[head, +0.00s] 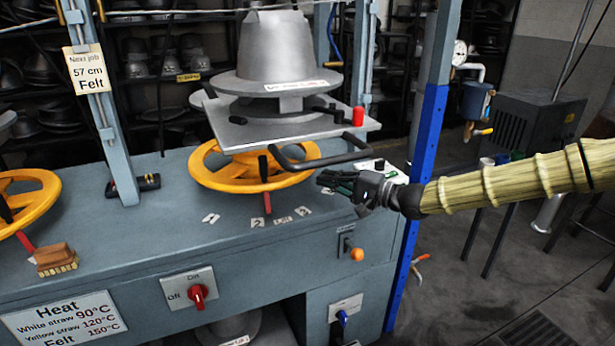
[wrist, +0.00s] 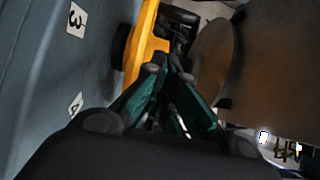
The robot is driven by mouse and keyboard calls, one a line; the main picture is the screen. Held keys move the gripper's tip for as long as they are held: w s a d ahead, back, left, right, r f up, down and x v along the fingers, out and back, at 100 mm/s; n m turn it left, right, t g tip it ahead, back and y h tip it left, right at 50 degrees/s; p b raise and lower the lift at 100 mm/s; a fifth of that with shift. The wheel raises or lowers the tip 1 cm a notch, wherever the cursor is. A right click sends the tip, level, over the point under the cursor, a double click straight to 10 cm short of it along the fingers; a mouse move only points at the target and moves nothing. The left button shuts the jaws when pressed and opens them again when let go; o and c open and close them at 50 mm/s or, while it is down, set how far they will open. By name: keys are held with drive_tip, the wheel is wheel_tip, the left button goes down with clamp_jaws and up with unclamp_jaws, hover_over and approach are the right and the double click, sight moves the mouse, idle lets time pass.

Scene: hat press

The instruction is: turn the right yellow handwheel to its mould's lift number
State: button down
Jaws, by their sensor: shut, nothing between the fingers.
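The right yellow handwheel (head: 222,176) lies flat under the right press plate, with a dark knob (head: 263,167) standing at its front. A red pointer (head: 267,203) sits below the rim, near several small number tags (head: 257,223). The grey mould (head: 275,48) stands on the plate and carries a white label too small to read. My gripper (head: 320,181) is shut and empty, just right of the handwheel. In the wrist view, my fingertips (wrist: 168,62) are close to the yellow rim (wrist: 142,42); contact cannot be told. One tag there (wrist: 76,19) reads 3.
A black bar handle (head: 325,160) juts from the plate just above my gripper. A blue post (head: 420,170) stands right of the bench. A brush (head: 56,259) and another yellow handwheel (head: 40,205) are at left. A heat switch (head: 198,293) is on the front.

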sight(284, 181)
drive_tip(key=x, duration=0.4)
drive_tip(key=s+a+x, duration=0.1)
drive_tip(key=x, duration=0.3)
drive_tip(key=s+b+x, duration=0.1)
drive_tip(key=x, duration=0.3)
drive_tip(key=shift+s+a+f, duration=0.1)
drive_tip(key=shift+s+a, duration=0.1)
drive_tip(key=shift+a, duration=0.05)
drive_tip(key=a, duration=0.1)
drive_tip(key=s+a, duration=0.1)
drive_tip(key=shift+a+p, duration=0.3)
drive_tip(key=shift+a, duration=0.1)
drive_tip(key=shift+d, duration=0.1)
